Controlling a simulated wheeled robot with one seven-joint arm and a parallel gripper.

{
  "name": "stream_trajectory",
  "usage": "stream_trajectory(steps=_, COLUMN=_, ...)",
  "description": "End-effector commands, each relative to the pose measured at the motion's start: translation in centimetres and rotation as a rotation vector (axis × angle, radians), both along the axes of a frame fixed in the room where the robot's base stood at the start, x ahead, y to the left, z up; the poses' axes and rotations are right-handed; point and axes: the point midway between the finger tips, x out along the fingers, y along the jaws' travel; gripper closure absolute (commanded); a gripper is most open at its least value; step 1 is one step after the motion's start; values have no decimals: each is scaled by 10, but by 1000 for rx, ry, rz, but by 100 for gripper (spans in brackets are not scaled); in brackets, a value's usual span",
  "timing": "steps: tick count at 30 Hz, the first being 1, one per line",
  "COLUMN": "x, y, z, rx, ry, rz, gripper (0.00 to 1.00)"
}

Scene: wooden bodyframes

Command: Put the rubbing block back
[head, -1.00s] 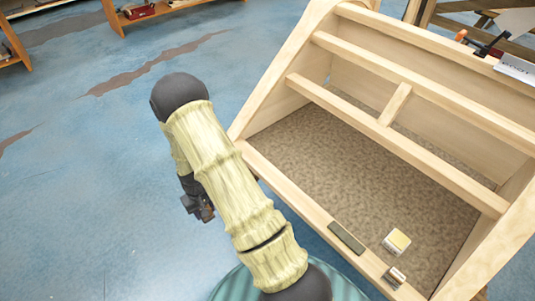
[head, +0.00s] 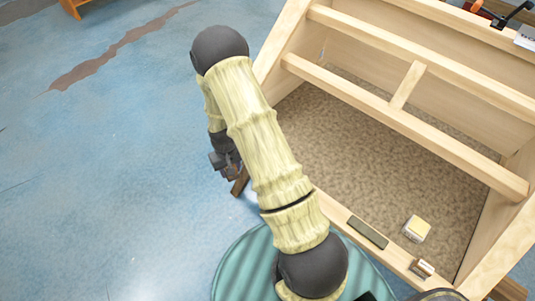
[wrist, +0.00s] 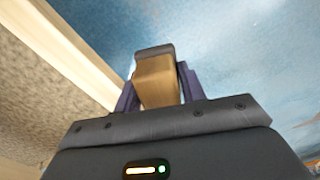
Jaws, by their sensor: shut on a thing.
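My gripper (wrist: 158,85) is shut on a brown block with a dark grey end (wrist: 158,82), which looks like the rubbing block. The block sits between the two purple fingers in the wrist view, over blue floor, with the wooden frame's edge to the left. In the head view my gripper (head: 224,160) hangs left of the wooden bodyframe (head: 350,213), outside its front rail. The held block is hard to make out there.
The bodyframe has a speckled brown bottom panel (head: 350,150) and raised crossbars (head: 400,123). A dark green strip (head: 367,232) and a small metal-and-wood piece (head: 422,268) lie on the front rail. A white-and-yellow block (head: 416,228) sits just inside. Blue floor at left is open.

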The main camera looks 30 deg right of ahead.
Motion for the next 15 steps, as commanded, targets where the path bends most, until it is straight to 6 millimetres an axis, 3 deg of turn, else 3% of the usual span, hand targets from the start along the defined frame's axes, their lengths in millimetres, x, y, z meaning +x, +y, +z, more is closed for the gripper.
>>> stream_trajectory(steps=10, x=1, y=-5, z=1, rx=0, ry=-1, rz=-3, gripper=88)
stream_trajectory(steps=15, x=14, y=-34, z=8, rx=1, ry=-2, rz=53, gripper=88)
